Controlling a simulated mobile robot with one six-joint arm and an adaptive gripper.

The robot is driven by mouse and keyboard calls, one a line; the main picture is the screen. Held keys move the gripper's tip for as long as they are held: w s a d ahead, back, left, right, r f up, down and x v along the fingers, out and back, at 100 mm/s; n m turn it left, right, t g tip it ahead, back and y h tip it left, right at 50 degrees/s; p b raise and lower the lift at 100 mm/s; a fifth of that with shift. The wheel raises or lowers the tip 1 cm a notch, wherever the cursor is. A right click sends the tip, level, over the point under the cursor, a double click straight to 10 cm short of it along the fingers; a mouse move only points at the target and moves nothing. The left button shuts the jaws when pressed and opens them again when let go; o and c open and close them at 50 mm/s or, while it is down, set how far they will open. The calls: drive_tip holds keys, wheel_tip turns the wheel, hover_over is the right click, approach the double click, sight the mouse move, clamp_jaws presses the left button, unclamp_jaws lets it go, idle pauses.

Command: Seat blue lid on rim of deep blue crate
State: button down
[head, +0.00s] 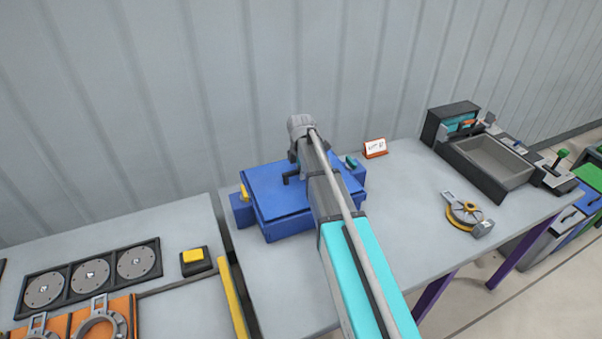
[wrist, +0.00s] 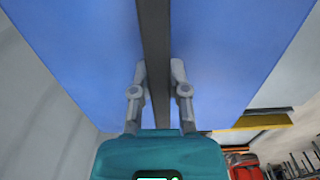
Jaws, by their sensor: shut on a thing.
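The blue lid (head: 262,188) lies over the deep blue crate (head: 292,229) on the grey table, and my arm covers its right part. I cannot tell whether its edge touches the rim all round. A dark bar handle (head: 291,179) stands on the lid. In the wrist view the lid (wrist: 75,45) fills most of the picture, with the handle (wrist: 154,35) running down its middle. My gripper (wrist: 159,72) is shut on this handle, one finger on each side. The fingertips are hidden by my arm in the head view.
Side blocks carry a yellow piece (head: 244,192) and a teal piece (head: 351,162) beside the crate. A small sign (head: 375,147) stands behind. A grey-and-yellow round part (head: 466,213) and a dark-framed tray (head: 490,160) are at right. Table between is clear.

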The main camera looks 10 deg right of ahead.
drive_tip(key=shift+f, duration=0.1)
idle(0.3)
drive_tip(key=c, duration=0.5)
unclamp_jaws()
drive_tip(key=shift+c, duration=0.2)
